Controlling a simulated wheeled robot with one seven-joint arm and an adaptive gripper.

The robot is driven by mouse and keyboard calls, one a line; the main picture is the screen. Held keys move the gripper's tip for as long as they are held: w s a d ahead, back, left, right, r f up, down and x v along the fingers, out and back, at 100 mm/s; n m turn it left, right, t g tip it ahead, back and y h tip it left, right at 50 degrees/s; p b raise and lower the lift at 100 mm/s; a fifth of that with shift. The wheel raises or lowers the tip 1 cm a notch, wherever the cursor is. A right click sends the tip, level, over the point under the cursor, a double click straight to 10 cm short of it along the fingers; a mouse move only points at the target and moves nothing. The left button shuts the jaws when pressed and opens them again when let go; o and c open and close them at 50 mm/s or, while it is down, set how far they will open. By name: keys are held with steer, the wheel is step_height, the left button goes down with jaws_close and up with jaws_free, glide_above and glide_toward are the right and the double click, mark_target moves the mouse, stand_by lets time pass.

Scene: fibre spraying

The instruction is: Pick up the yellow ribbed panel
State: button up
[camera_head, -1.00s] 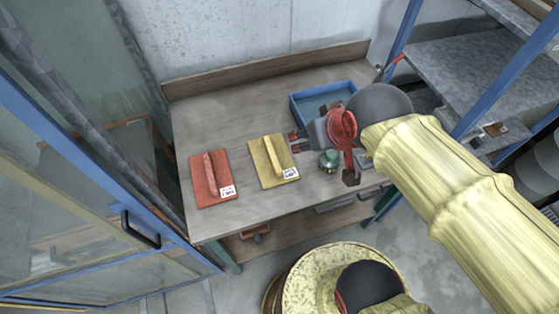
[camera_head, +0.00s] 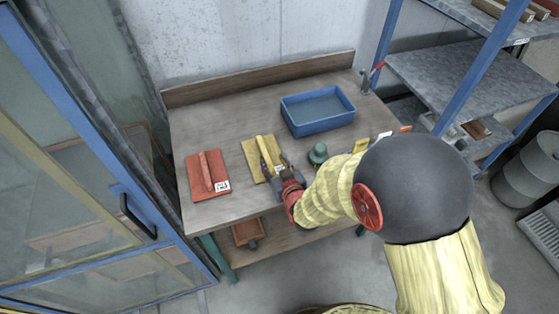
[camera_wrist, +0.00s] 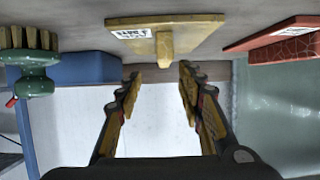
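The yellow ribbed panel (camera_head: 254,158) lies flat on the workbench, between the red panel and the blue tray. It has a raised rib along its middle and a white label. In the wrist view the yellow panel (camera_wrist: 188,27) shows upside down at the top, its rib pointing between my fingers. My gripper (camera_head: 274,165) is over the panel's near right part in the head view, with the fingers apart. In the wrist view my gripper (camera_wrist: 159,80) is open and empty, with the rib just beyond the fingertips. My gripper hides part of the panel and label in the head view.
A red ribbed panel (camera_head: 207,184) lies to the left on the workbench (camera_head: 228,111). A blue tray (camera_head: 317,129) stands at the back right. A green-handled brush (camera_head: 318,154) stands right of my gripper. A blue-framed glass door and a metal shelf flank the bench.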

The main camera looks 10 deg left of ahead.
mark_target(265, 152)
steer(key=b+x, duration=0.1)
steer(key=x, duration=0.6)
steer(key=shift+w+a+f+b, duration=0.1)
steer(key=shift+a+f+b, duration=0.1)
steer(key=shift+a+b, duration=0.2)
steer(key=c, duration=0.3)
jaws_close()
stand_by(0.5)
steer(key=shift+a+r, duration=0.1)
steer(key=shift+r, duration=0.1)
